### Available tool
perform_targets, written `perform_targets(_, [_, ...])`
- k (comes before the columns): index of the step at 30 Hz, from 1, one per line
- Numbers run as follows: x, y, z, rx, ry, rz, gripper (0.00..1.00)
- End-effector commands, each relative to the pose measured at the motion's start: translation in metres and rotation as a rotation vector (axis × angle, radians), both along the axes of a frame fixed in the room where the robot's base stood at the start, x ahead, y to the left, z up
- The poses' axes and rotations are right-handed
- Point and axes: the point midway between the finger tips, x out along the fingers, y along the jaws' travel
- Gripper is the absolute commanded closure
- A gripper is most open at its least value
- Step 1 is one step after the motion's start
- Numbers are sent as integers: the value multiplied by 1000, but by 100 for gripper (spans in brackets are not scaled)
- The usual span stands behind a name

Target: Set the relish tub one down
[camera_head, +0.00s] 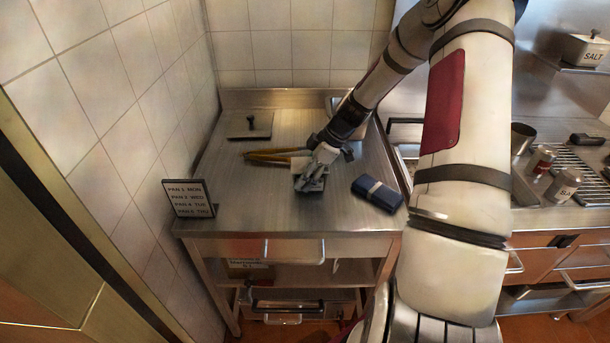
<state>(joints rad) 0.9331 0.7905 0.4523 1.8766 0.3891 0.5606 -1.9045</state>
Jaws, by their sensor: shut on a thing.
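My gripper (311,182) reaches down over the steel counter (235,198), near its middle. It is shut on a small greyish thing, which I take to be the relish tub. The fingers hide most of it, so its shape and label cannot be made out. I cannot tell whether its underside touches the counter or is slightly above it.
Yellowish tongs (268,156) lie just behind and left of my gripper. A flat lid with a black knob (250,126) is farther back. A pan sign (189,198) stands at the left edge. The front-left counter is clear.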

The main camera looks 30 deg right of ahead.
Motion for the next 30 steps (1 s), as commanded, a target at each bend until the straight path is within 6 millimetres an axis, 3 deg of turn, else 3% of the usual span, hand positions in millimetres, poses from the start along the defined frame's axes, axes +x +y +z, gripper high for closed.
perform_targets(10, [0, 0, -4, -1, -1, 0, 86])
perform_targets(11, [0, 0, -5, -1, -1, 0, 38])
perform_targets(13, [0, 0, -4, -1, -1, 0, 22])
perform_targets(25, [0, -1, -2, -3, -2, -1, 21])
perform_targets(30, [-6, -11, 17, -5, -4, -1, 21])
